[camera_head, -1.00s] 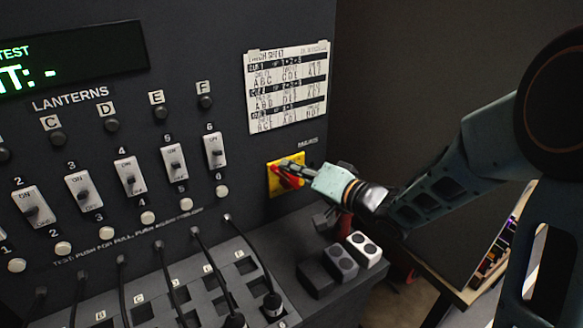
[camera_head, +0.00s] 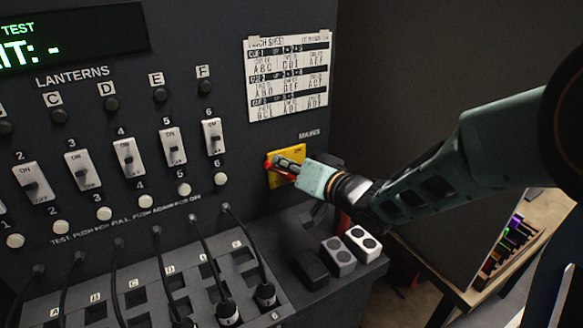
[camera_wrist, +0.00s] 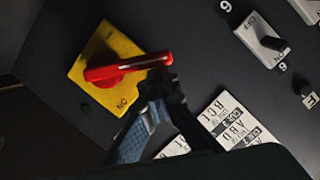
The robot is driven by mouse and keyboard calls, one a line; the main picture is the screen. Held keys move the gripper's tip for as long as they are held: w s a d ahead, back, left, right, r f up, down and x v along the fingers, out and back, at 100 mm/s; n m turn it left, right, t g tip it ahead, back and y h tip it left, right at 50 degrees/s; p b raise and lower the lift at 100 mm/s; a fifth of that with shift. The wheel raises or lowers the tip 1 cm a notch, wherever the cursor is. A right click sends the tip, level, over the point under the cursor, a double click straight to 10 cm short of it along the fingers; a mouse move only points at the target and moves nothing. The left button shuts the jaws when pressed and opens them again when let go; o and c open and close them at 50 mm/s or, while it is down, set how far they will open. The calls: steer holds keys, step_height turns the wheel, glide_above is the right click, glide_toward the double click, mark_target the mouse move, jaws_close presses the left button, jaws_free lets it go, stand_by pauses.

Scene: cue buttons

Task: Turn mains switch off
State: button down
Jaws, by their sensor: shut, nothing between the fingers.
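The mains switch is a yellow plate (camera_head: 294,152) with a red handle (camera_head: 283,173), low on the right of the dark panel under the patch sheet. In the wrist view, the plate (camera_wrist: 88,48) bears the word ON, and the red handle (camera_wrist: 130,66) reaches across past the plate's edge, pointing away from the ON mark. My gripper (camera_head: 278,164) is shut and empty at the switch. In the wrist view, its fingertips (camera_wrist: 160,82) are right beside the free end of the handle. I cannot tell whether they touch. The fingers hide part of the switch in the head view.
The patch sheet (camera_head: 288,80) hangs above the switch. Several white lantern switches (camera_head: 213,136) stand to the left. Plugs with black cables (camera_head: 228,312) and small blocks with round buttons (camera_head: 338,256) lie below. A table (camera_head: 470,295) stands at the right.

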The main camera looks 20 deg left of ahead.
steer(key=f+n+b, duration=0.1)
steer(key=b, duration=0.1)
steer(key=s+a+f+n+b, duration=0.1)
steer(key=b, duration=0.1)
steer(key=shift+s+a+h, duration=0.1)
steer(key=shift+s+h, duration=0.05)
steer(key=shift+h, duration=0.25)
steer(key=f+n+b, duration=0.1)
steer(key=b, duration=0.1)
steer(key=s+a+f+n+t+b, duration=0.1)
steer(key=b, duration=0.2)
steer(key=shift+n+h, duration=0.3)
steer(key=shift+h, duration=0.1)
